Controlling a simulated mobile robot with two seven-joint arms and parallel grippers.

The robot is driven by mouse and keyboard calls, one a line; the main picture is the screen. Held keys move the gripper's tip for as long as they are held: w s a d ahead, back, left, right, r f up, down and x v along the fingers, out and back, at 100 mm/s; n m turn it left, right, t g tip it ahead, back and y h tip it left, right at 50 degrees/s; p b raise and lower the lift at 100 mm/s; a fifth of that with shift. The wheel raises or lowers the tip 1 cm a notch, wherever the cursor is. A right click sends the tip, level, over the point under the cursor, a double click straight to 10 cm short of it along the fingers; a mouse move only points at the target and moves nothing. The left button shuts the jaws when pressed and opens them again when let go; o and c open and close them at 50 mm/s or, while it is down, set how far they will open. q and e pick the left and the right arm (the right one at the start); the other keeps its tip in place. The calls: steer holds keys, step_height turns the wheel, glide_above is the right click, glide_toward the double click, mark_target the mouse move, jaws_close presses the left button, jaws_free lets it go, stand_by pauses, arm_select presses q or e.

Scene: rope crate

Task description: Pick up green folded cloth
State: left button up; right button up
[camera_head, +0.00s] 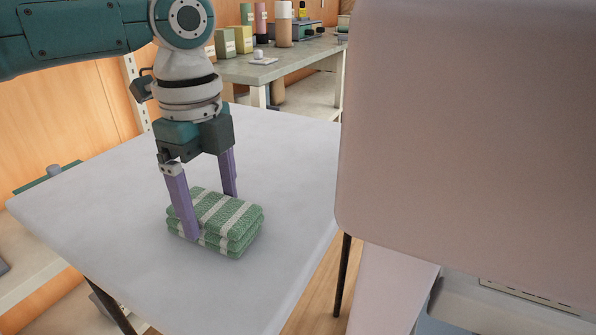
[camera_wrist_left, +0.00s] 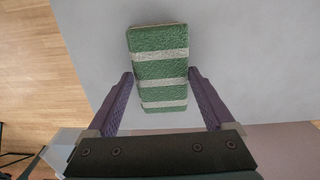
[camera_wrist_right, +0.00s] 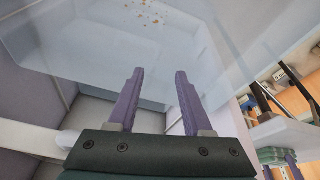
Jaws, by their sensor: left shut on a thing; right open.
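The green folded cloth (camera_head: 240,222) with pale stripes lies as a thick stack on the pale table (camera_head: 120,190). It also shows in the left wrist view (camera_wrist_left: 160,68) between the two purple fingers. My left gripper (camera_head: 211,205) points down with one finger on each side of the cloth and is shut on it. In the left wrist view the left gripper (camera_wrist_left: 160,95) has its fingers along the near part of the cloth. My right gripper (camera_wrist_right: 154,95) is open with nothing between its fingers. It does not show in the head view.
A large pale panel (camera_head: 470,130) close to the camera hides the right side. A back counter (camera_head: 265,68) holds boxes and bottles. A translucent surface with brown specks (camera_wrist_right: 150,40) lies ahead of my right gripper. The table around the cloth is clear.

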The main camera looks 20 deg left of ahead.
mark_target(212, 208)
arm_select(q)
steer(key=shift+c, duration=1.2)
steer(key=shift+r, duration=0.15)
step_height(212, 208, up, 20)
steer(key=p, duration=0.5)
